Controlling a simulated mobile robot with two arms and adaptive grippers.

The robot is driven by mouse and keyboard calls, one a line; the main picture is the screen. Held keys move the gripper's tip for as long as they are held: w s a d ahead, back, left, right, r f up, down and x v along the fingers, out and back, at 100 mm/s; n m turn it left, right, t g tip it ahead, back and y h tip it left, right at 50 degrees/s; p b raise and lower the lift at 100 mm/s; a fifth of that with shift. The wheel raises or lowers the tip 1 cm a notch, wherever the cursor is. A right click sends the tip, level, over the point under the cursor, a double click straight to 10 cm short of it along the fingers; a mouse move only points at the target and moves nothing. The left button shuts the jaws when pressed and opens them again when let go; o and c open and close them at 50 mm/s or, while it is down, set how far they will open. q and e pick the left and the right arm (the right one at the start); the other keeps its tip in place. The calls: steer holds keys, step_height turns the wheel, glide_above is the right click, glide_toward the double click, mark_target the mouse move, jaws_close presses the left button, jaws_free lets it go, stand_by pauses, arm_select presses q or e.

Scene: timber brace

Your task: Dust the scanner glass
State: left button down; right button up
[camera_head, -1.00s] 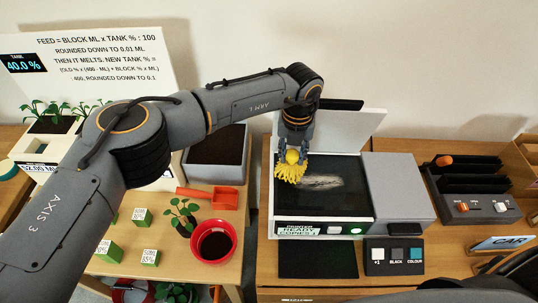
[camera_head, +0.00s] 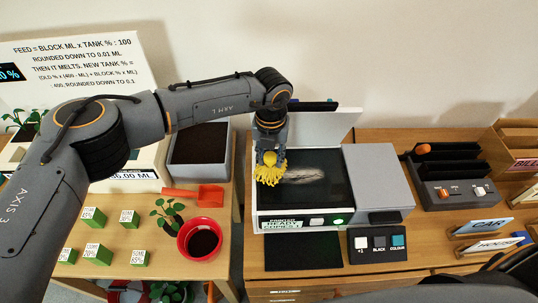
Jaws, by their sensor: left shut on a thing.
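The scanner (camera_head: 372,185) stands on the right-hand table with its white lid (camera_head: 318,123) raised at the back. Its dark glass (camera_head: 312,197) carries a pale grey smear of dust (camera_head: 304,175) near the middle. My left gripper (camera_head: 269,158) points down over the left part of the glass. It is shut on a yellow duster (camera_head: 269,174), whose fringed head is at or just above the glass, left of the dust. I cannot tell whether the duster touches the glass. My right gripper does not show.
A button pad (camera_head: 377,243) and a dark mat (camera_head: 302,251) lie in front of the scanner. The left table holds a red pot (camera_head: 200,238), a red scoop (camera_head: 197,195) and green blocks.

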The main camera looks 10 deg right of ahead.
arm_select(q)
steer(key=shift+s+a+f, duration=0.2)
steer(key=shift+s+f, duration=0.15)
steer(key=shift+f, duration=0.2)
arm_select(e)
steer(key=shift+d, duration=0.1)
arm_select(q)
steer(key=shift+w+a, duration=0.5)
steer(key=shift+a, duration=0.4)
steer(key=shift+w+a, duration=0.15)
steer(key=shift+a, duration=0.4)
steer(key=w+a+r+p, duration=0.1)
steer(key=a+r+p, duration=0.2)
steer(key=r, duration=0.3)
steer(key=shift+w+a+r, duration=0.25)
steer(key=shift+w+a, duration=0.1)
steer(key=shift+a, duration=0.5)
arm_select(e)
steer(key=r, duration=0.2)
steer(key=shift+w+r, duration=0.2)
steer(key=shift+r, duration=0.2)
